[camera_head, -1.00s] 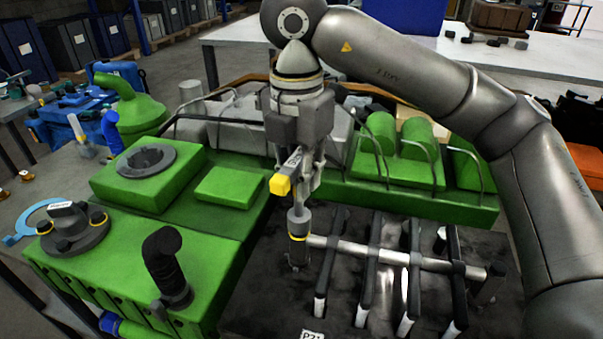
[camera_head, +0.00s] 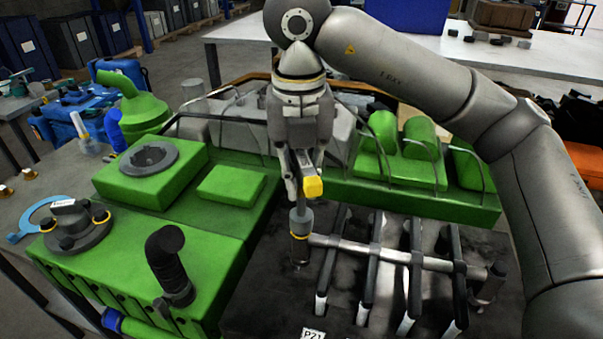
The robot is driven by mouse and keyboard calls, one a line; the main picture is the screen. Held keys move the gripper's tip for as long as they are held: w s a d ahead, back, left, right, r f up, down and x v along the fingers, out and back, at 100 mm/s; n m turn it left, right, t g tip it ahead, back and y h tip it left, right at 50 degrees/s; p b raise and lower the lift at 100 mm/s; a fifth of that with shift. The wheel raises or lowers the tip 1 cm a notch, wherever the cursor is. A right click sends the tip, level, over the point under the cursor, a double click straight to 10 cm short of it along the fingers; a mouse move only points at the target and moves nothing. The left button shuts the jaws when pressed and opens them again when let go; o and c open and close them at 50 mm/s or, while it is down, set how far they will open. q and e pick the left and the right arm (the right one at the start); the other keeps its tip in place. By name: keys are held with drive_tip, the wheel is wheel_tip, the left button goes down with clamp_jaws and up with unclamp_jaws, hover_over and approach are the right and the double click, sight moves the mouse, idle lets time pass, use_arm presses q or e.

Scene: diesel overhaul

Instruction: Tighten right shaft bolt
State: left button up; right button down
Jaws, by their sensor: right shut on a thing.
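My right gripper (camera_head: 303,172) points down in the middle of the view, shut on a tool (camera_head: 301,222). The tool has a yellow block (camera_head: 313,187) on its handle end, facing the camera, and a grey cylindrical lower part with a yellow ring. The lower part stands upright at the left end of the silver rocker shaft (camera_head: 382,252) and hides any bolt there. I cannot tell how it is seated. The right end of the shaft has a dark upright fitting (camera_head: 489,280). My left gripper is out of view.
Several dark rocker arms (camera_head: 410,265) cross the shaft. The green engine cover (camera_head: 130,240) lies to the left with a black curved pipe (camera_head: 168,265) rising from it. Thin pipes and green covers (camera_head: 420,150) stand behind. A white table (camera_head: 480,50) is at the back.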

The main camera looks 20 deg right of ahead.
drive_tip(key=n, duration=0.5)
drive_tip(key=shift+a+n, duration=0.15)
drive_tip(key=shift+n, duration=1.25)
drive_tip(key=n, duration=0.3)
drive_tip(key=shift+a+n, duration=0.1)
drive_tip(key=shift+n, duration=0.3)
drive_tip(key=n, duration=0.4)
drive_tip(key=shift+a, duration=0.1)
drive_tip(key=shift+n, duration=1.1)
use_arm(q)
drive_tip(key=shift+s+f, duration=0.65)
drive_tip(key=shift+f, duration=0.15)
use_arm(e)
drive_tip(key=shift+n+y, duration=0.3)
drive_tip(key=shift+n, duration=0.1)
use_arm(q)
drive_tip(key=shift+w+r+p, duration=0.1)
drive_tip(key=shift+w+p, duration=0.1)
drive_tip(key=shift+p, duration=0.15)
